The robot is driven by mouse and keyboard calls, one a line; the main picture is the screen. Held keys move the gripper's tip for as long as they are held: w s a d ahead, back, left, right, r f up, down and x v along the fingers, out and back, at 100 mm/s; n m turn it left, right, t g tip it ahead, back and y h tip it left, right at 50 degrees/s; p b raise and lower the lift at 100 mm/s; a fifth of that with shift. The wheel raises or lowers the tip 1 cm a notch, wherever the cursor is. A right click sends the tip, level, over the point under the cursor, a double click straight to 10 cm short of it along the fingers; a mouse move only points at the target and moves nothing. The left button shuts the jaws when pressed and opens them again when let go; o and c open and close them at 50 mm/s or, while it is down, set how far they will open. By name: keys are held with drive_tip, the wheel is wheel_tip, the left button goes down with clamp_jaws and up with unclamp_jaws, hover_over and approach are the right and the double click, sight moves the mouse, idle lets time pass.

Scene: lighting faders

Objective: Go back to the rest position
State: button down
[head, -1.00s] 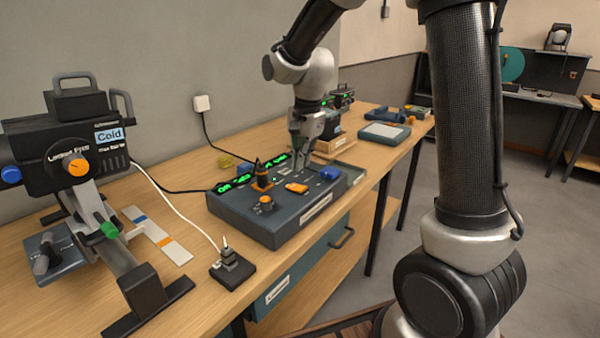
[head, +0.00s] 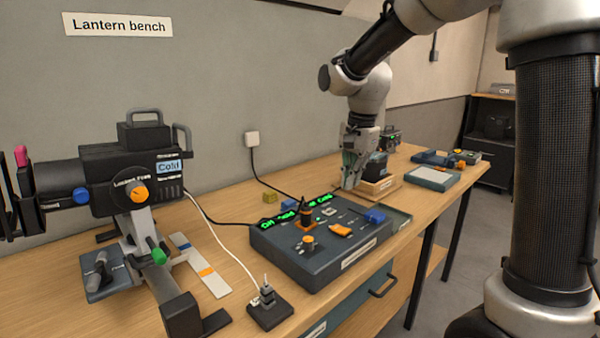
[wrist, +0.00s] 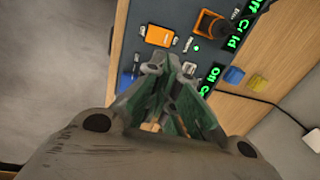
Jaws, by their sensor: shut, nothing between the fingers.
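My gripper (head: 349,186) is shut and empty. In the head view it points down behind the far right part of the dark fader console (head: 292,268), and it looks raised above it. The console has green lit displays, a black lever on an orange base (head: 306,222), an orange fader cap (head: 340,230), a blue cap (head: 375,216) and an orange knob (head: 308,242). In the wrist view the closed fingers (wrist: 172,68) overlap the console face near the orange cap (wrist: 160,36) and a lit green dot. The fingers hide part of the console.
A lantern (head: 125,180) marked "Cold" stands on the left of the wooden bench. A small black switch box (head: 269,308) sits at the front. Yellow (head: 270,197) and blue blocks lie behind the console. A pale-topped tray (head: 432,179) lies to the right. Cables run to a wall socket (head: 252,139).

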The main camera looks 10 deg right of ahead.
drive_tip(key=s+d+r+n+t, duration=0.1)
drive_tip(key=s+d+n, duration=0.4)
drive_tip(key=s, duration=0.8)
drive_tip(key=s+d+r+n+t, duration=0.2)
drive_tip(key=s+d+n, duration=0.4)
drive_tip(key=s, duration=0.6)
drive_tip(key=shift+s+d+r+h, duration=0.2)
drive_tip(key=shift+s+d+h, duration=0.2)
drive_tip(key=shift+d, duration=0.25)
